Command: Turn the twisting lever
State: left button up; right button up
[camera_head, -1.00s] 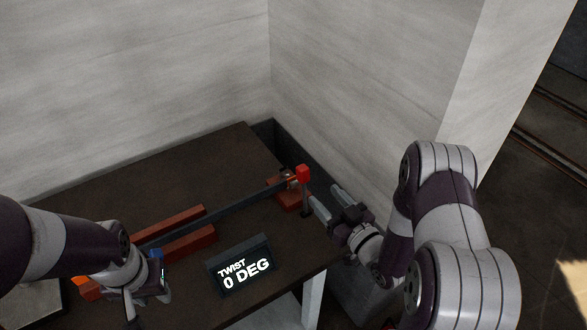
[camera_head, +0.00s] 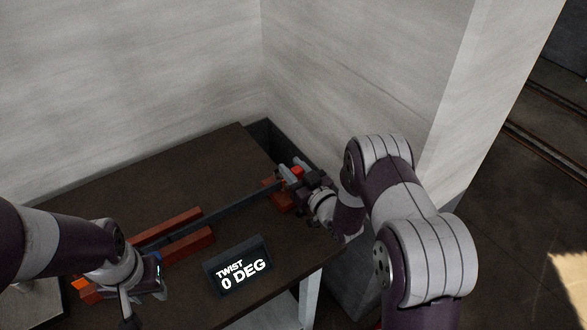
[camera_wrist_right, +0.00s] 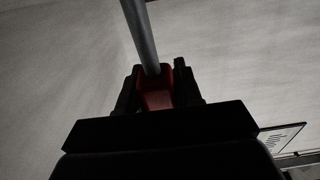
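The twisting lever shows its red end piece (camera_head: 298,171) at the right end of the section bender's long dark bar (camera_head: 235,203). My right gripper (camera_head: 290,173) reaches in from the right with its fingers around the red end piece. In the right wrist view the red piece (camera_wrist_right: 156,88) sits between the two dark fingers, with a grey rod (camera_wrist_right: 140,35) rising from it. Whether the fingers press on it cannot be told. My left gripper (camera_head: 142,303) hangs low at the left near the table's front edge, with its opening unclear. The display (camera_head: 238,268) reads TWIST 0 DEG.
Red-brown blocks (camera_head: 185,242) flank the bar on the dark table (camera_head: 130,185). Pale walls (camera_head: 150,70) stand close behind and to the right, leaving a narrow gap beside the table's right end. The back left tabletop is clear.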

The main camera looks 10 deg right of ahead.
grip_shut()
jog(key=shift+w+f+b, duration=0.1)
jog(key=shift+f+b, duration=0.1)
jog(key=shift+b, duration=0.15)
jog(key=shift+r, duration=0.15)
jog(key=o, duration=0.7)
grip_release()
jog(key=shift+c, duration=0.2)
jog(key=shift+s+d, duration=0.15)
jog(key=shift+s, duration=0.25)
jog(key=b+v, duration=0.2)
jog(key=v, duration=1)
